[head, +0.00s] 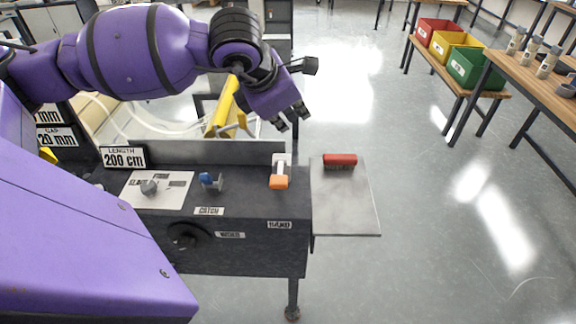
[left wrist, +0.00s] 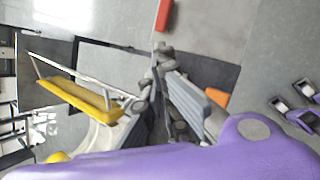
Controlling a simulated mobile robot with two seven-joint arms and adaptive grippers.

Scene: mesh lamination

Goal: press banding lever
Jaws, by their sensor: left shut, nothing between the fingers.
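The banding lever (head: 279,172) is a pale upright lever with an orange tip, on the right end of the dark machine top above a label that seems to read BAND. Its orange tip also shows in the left wrist view (left wrist: 217,97), beside the fingers. My left gripper (head: 293,120) is shut and empty, pointing down, above and behind the lever in the head view. It looks apart from the lever. The left wrist view shows its grey fingers (left wrist: 162,52) close together.
A grey side plate (head: 345,205) with a red block (head: 340,160) adjoins the machine's right end. A blue catch lever (head: 210,181) and a grey knob (head: 149,187) stand left of the lever. A yellow bar (head: 222,108) rises behind. Open floor lies to the right.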

